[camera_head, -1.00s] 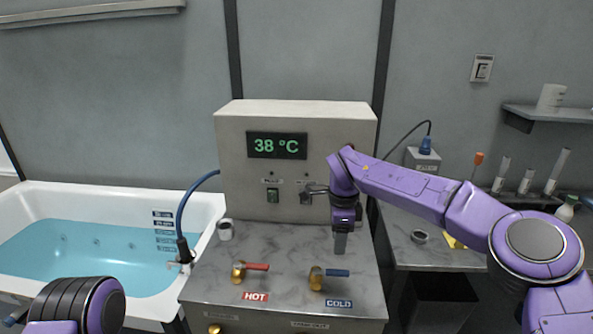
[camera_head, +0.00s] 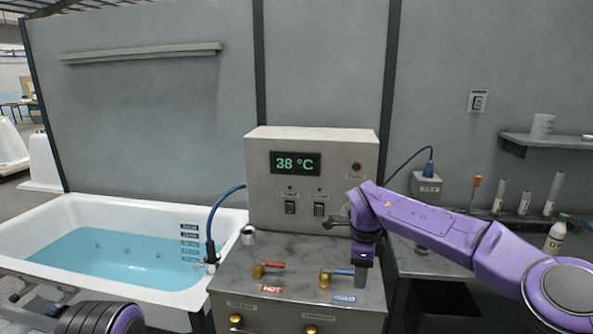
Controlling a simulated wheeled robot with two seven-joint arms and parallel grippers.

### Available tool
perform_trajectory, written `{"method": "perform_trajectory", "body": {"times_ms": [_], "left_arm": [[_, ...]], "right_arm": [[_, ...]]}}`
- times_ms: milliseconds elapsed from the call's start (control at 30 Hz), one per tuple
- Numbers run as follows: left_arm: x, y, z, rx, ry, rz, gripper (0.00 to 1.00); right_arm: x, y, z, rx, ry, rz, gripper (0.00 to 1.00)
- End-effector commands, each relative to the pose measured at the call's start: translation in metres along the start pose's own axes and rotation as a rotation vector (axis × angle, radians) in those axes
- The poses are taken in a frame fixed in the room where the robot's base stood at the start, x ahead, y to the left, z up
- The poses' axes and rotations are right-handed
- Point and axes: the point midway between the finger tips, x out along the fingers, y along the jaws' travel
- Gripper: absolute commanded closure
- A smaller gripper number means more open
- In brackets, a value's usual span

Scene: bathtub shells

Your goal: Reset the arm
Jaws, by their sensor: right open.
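My right arm, purple, comes in from the right in the head view. Its right gripper (camera_head: 360,277) points down in front of the right side of the control box (camera_head: 312,150), above the right end of the marble-topped counter. It is open, with nothing seen between its fingers; the gap itself is hard to make out.
The box display (camera_head: 295,163) reads 38 °C. The red-handled hot tap (camera_head: 262,269) stands left of the cold one. A bathtub (camera_head: 60,215) with blue water is at left. At right are a side bench (camera_head: 445,262), upright tubes, a bottle (camera_head: 555,235) and a wall shelf (camera_head: 550,145).

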Motion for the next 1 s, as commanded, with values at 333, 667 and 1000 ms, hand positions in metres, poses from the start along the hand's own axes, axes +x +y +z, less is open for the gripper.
{"method": "perform_trajectory", "body": {"times_ms": [333, 667, 1000], "left_arm": [[0.003, 0.0, 0.001, 0.0, 0.001, 0.0, 0.57], [0.02, 0.002, 0.008, 0.0, 0.0, 0.0, 0.57], [0.045, 0.004, 0.018, 0.0, 0.0, 0.0, 0.57]], "right_arm": [[0.068, -0.001, -0.018, 0.022, 0.271, -0.329, 0.53], [0.231, 0.091, -0.055, -0.453, 0.438, -0.635, 0.53], [0.356, 0.322, -0.183, -1.119, 0.296, -0.329, 0.53]]}}
